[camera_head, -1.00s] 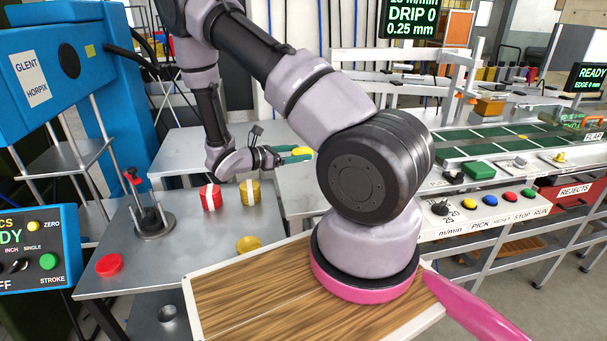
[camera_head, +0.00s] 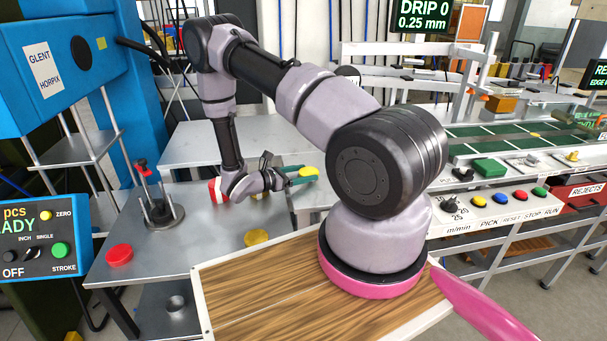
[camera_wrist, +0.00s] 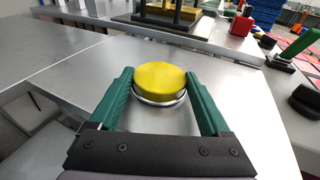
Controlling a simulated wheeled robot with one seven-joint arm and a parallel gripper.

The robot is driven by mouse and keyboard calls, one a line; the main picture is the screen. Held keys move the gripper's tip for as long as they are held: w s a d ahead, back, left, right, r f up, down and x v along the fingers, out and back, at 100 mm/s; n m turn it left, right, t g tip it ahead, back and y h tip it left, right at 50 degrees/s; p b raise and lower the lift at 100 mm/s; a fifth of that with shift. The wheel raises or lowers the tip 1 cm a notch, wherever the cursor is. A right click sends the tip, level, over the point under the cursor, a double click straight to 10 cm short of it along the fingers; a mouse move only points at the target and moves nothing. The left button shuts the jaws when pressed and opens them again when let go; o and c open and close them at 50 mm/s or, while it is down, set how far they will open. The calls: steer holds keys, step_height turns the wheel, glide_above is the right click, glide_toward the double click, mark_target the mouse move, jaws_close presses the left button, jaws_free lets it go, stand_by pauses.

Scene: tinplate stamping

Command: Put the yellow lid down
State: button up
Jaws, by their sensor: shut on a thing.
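My gripper (camera_head: 303,175) is shut on a yellow lid (camera_head: 308,172), at the middle of the head view. In the wrist view the lid (camera_wrist: 160,80) sits level between my two green fingers, with a shiny metal rim under its yellow top. Below it is bare grey metal tabletop (camera_wrist: 85,70); I cannot tell how high the lid is above it. Another yellow lid (camera_head: 256,237) lies on the near grey table (camera_head: 205,235), in front of my gripper.
A banded red stack (camera_head: 213,190) is partly behind my wrist, and a yellow stack there is mostly hidden. A red lid (camera_head: 119,254) and a post stand (camera_head: 160,213) are on the near table's left. A conveyor (camera_head: 500,138) and button panel (camera_head: 490,205) are at right.

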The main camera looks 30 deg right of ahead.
steer(key=shift+f, duration=0.1)
steer(key=o, duration=1.3)
steer(key=shift+c, duration=0.2)
steer(key=a, duration=0.4)
steer(key=a+r, duration=0.1)
steer(key=a, duration=0.3)
steer(key=s+a+r, duration=0.1)
steer(key=a, duration=0.2)
steer(key=shift+s+a, duration=0.1)
steer(key=shift+a, duration=0.3)
steer(key=s+d+r+m+g+y, duration=0.1)
steer(key=s+r+m+y, duration=0.2)
steer(key=r, duration=0.5)
steer(key=s+r+m+g+y, duration=0.1)
steer(key=r+m+g+y, duration=0.1)
steer(key=r+m+y, duration=0.35)
steer(key=s+d+r+m+g+y, duration=0.1)
steer(key=s+r+m, duration=0.25)
steer(key=r, duration=0.65)
steer(key=s+a+r+m+t+y, duration=0.2)
steer(key=s+r+m+t+y, duration=0.2)
steer(key=r, duration=0.5)
steer(key=s+a+r+m+t+y, duration=0.2)
steer(key=s+r+m+t+y, duration=0.3)
steer(key=r, duration=0.5)
steer(key=s+m, duration=0.2)
steer(key=shift+s+r, duration=0.15)
steer(key=shift+s, duration=0.15)
